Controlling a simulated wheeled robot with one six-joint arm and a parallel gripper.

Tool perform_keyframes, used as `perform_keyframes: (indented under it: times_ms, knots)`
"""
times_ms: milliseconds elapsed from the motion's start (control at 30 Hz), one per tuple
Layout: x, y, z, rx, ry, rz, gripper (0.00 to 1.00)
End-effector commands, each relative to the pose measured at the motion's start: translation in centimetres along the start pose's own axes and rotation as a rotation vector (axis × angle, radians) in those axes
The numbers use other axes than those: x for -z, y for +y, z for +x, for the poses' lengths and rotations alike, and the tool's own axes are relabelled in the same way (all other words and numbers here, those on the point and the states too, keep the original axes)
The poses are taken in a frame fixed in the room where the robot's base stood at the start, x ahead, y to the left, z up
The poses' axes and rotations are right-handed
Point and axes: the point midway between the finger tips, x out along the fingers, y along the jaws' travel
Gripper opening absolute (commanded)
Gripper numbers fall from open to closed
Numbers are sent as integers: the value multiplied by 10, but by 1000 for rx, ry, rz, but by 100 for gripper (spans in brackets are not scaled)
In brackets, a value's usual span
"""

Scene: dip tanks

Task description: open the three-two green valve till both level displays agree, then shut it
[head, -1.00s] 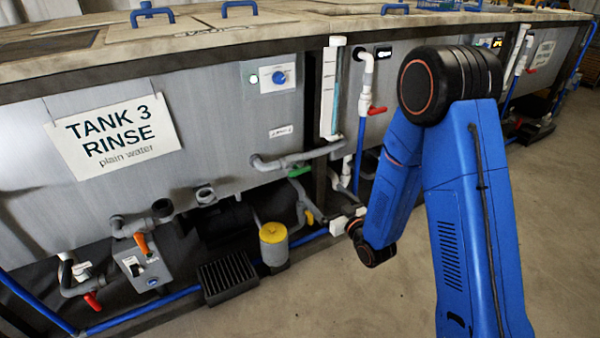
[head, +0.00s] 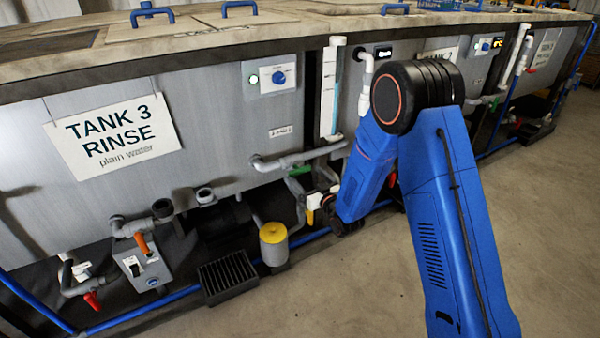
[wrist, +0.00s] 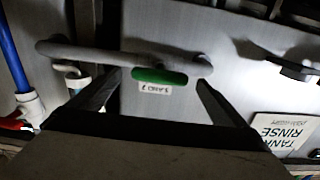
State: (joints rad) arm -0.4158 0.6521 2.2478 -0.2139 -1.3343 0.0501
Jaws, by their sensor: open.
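The green valve handle (head: 300,171) sits by the grey pipe joining the tanks, low on the right of tank 3. In the wrist view the green handle (wrist: 160,76) lies roughly along the grey pipe (wrist: 110,53), beside a small white label (wrist: 155,88). My gripper (wrist: 158,77) is open, with a finger on each side of the handle in that view. I see no contact, and the depth gap is unclear. In the head view my arm partly hides this area.
The tank 3 sign (head: 113,135) hangs left. A yellow-lidded canister (head: 273,243) and black grated box (head: 228,277) stand below. A red-handled valve (head: 92,301) is low at left. A blue pipe (wrist: 14,65) runs beside my gripper. Floor is clear in front.

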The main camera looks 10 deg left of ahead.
Motion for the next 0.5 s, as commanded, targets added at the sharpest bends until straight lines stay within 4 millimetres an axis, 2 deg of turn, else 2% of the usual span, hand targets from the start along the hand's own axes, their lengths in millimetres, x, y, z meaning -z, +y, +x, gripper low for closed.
perform_keyframes:
  times_ms: [200, 500]
  knots:
    - [0, 0, 29, 0, 1, 0, 97]
    - [0, 0, 42, -1, 0, 1, 97]
